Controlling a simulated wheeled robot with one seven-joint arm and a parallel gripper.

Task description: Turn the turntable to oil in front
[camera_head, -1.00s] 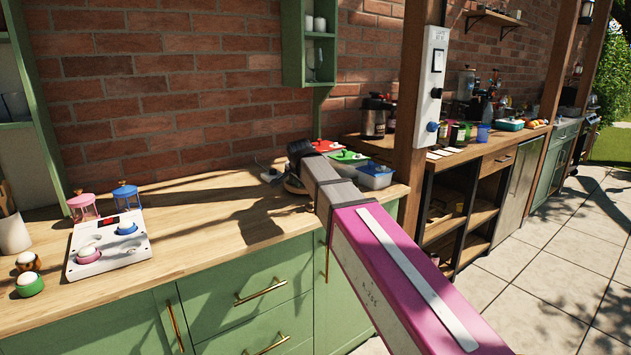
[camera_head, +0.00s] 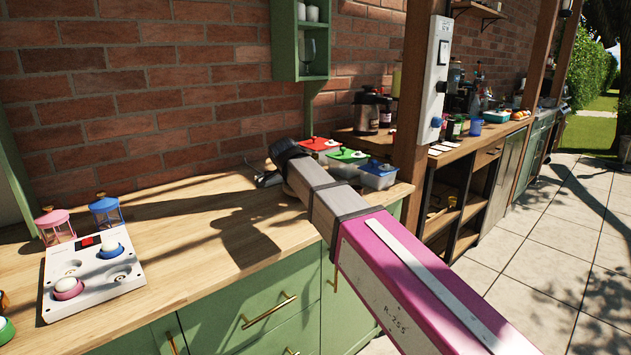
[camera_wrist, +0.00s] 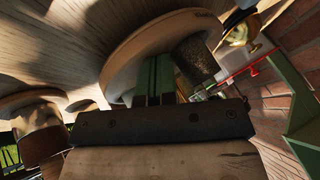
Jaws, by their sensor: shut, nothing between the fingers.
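A round wooden disc (camera_wrist: 122,62), which looks like the turntable, fills the upper middle of the wrist view, with small dark lettering on its rim. A dark, speckled cylinder (camera_wrist: 196,62) stands against it. I cannot tell whether this is the oil. My gripper (camera_wrist: 153,75) shows as green fingers, shut and empty, overlapping the disc; contact is unclear. In the head view, the arm's end hides the fingers and most of the turntable.
Lidded containers in red (camera_head: 320,144), green (camera_head: 346,160) and blue (camera_head: 378,174) stand just right of my arm's end. A white panel with cups (camera_head: 92,272) lies at the left. The counter between (camera_head: 190,235) is clear. A wooden post (camera_head: 412,120) rises at right.

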